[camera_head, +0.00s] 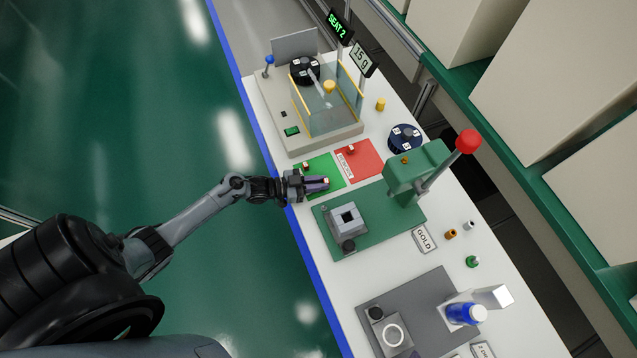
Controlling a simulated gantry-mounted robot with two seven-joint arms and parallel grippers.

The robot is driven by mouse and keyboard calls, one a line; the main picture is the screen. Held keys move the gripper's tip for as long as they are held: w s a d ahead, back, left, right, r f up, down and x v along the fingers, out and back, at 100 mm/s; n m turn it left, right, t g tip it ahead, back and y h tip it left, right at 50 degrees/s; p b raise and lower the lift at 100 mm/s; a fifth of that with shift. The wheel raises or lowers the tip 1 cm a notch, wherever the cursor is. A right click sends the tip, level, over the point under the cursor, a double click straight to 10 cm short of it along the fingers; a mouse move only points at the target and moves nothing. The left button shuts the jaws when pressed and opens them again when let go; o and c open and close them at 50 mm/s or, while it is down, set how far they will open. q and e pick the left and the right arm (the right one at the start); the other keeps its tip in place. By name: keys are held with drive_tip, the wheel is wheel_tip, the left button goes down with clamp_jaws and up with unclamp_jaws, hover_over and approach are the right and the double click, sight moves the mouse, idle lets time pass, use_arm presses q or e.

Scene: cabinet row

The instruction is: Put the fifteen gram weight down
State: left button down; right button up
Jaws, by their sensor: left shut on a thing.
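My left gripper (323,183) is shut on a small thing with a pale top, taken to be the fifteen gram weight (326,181). The fingers hide most of it, and I cannot read any mark on it. The gripper is over the near edge of the green pad (322,165). I cannot tell whether the weight touches the pad. A small piece with a pale top (350,149) sits on the red pad (367,160) beside it. My right gripper is not in view.
A balance (292,140) with glass walls and a yellow knob stands behind the pads, near a "15 g" sign (363,60). A green press (417,172) with a red-knobbed lever stands to the right. A round black holder (404,138) is behind the red pad.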

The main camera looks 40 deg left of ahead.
use_arm(q)
drive_tip(key=shift+f, duration=0.1)
drive_tip(key=shift+f, duration=0.15)
drive_tip(key=c, duration=1.1)
unclamp_jaws()
drive_tip(key=shift+b, duration=0.3)
drive_tip(key=p+v, duration=0.1)
drive_tip(key=v, duration=0.8)
drive_tip(key=shift+s+a, duration=0.1)
drive_tip(key=shift+s, duration=0.05)
drive_tip(key=shift+o, duration=0.7)
drive_tip(key=shift+s+a+r, duration=0.3)
drive_tip(key=shift+s+a, duration=0.1)
drive_tip(key=shift+s, duration=0.2)
